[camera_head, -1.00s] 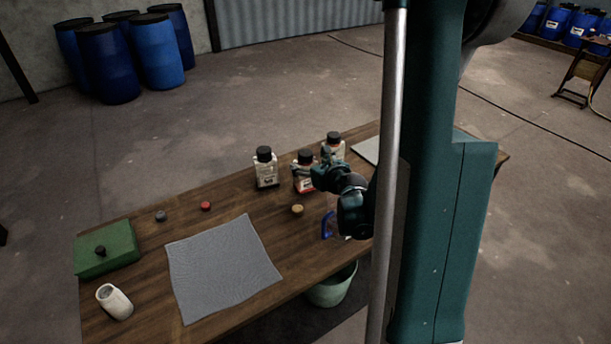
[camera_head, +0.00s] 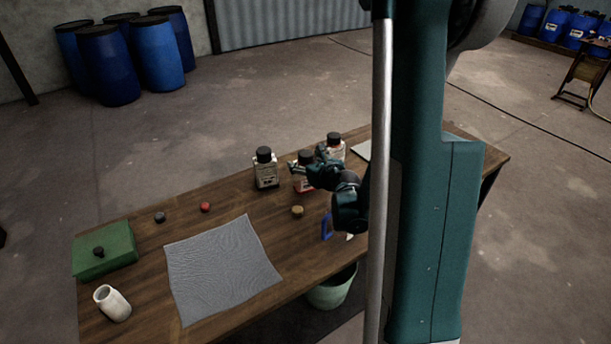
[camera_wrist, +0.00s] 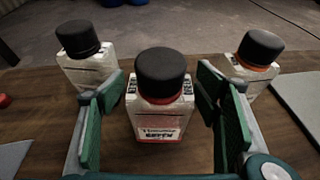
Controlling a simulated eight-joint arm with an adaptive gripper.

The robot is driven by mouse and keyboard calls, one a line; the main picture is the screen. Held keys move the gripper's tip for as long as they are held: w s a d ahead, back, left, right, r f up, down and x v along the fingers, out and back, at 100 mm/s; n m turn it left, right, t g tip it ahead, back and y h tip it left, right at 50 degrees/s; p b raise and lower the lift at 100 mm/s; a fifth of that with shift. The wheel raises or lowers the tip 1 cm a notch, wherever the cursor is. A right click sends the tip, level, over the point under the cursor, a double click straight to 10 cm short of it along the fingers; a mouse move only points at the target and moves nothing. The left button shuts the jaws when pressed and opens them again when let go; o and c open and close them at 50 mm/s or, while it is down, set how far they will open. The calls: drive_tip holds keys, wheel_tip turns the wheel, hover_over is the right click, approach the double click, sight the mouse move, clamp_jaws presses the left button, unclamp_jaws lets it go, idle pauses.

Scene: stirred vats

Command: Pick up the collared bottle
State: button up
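Three white, square-shouldered bottles with black caps stand in a row. The middle bottle (camera_wrist: 158,118) has a red band under its cap and red at its base. The right bottle (camera_wrist: 249,72) shows an orange band under its cap. The left bottle (camera_wrist: 86,68) shows no coloured band. My gripper (camera_wrist: 156,88) is open, with one green-padded finger on each side of the middle bottle and gaps to it. In the head view my gripper (camera_head: 304,167) is at the middle bottle (camera_head: 303,186) and partly hides it; the left bottle (camera_head: 265,168) stands clear.
On the wooden table (camera_head: 190,205) are a grey cloth (camera_head: 220,265), a green box (camera_head: 104,250), a white jar (camera_head: 112,303), and small red (camera_head: 206,207), grey and tan (camera_head: 297,210) caps. A blue object (camera_head: 327,226) lies near my wrist. The neighbouring bottles flank my fingers closely.

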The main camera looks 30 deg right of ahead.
drive_tip(key=c, duration=0.9)
drive_tip(key=shift+o, duration=0.2)
drive_tip(key=shift+r, duration=0.15)
drive_tip(key=shift+r+p, duration=1.6)
drive_tip(key=shift+r, duration=3.3)
